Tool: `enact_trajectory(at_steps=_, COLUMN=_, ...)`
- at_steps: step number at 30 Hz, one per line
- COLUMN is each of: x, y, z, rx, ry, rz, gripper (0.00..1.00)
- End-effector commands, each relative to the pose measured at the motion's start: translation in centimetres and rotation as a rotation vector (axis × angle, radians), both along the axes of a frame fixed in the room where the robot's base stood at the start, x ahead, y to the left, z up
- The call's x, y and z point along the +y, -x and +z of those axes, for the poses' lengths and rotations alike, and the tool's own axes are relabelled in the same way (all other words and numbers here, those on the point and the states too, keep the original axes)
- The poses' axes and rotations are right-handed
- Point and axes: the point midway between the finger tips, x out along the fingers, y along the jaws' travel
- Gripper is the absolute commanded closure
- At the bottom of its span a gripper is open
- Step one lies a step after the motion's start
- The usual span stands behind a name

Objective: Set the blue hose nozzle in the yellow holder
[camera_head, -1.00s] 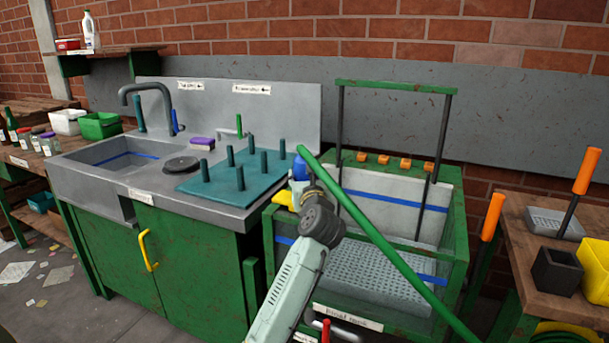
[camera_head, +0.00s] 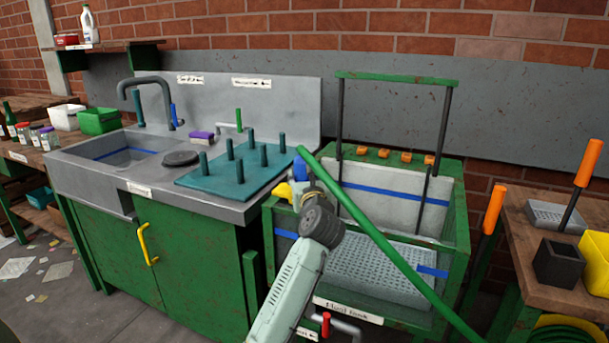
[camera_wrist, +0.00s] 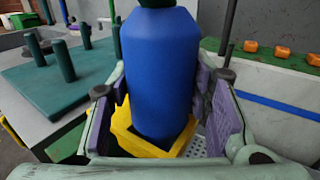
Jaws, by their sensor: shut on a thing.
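The blue hose nozzle (camera_wrist: 160,75) stands roughly upright between the two finger pads of my gripper (camera_head: 302,185). It also shows in the head view (camera_head: 300,171), partly hidden by my wrist. My gripper is shut on it. The yellow holder (camera_wrist: 148,147) lies around the nozzle's lower end in the wrist view, with yellow on both sides and in front. In the head view the holder (camera_head: 283,191) shows as a small yellow piece at the rinse tank's left edge. I cannot tell how deep the nozzle sits in it.
A green hose (camera_head: 385,245) slants across the rinse tank (camera_head: 448,250) in front of it. The teal peg mat (camera_head: 215,180) with several upright pegs lies just left of the holder. A dark upright post (camera_head: 340,125) stands close behind.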

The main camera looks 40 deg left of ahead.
Motion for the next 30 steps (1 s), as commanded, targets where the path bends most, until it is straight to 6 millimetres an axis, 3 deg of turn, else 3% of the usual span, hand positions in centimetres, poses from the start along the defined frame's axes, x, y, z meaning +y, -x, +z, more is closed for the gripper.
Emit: enact_trajectory(at_steps=30, x=0.00, y=0.01, z=-1.03, rx=-0.001, ry=-0.001, rz=0.000, gripper=0.75)
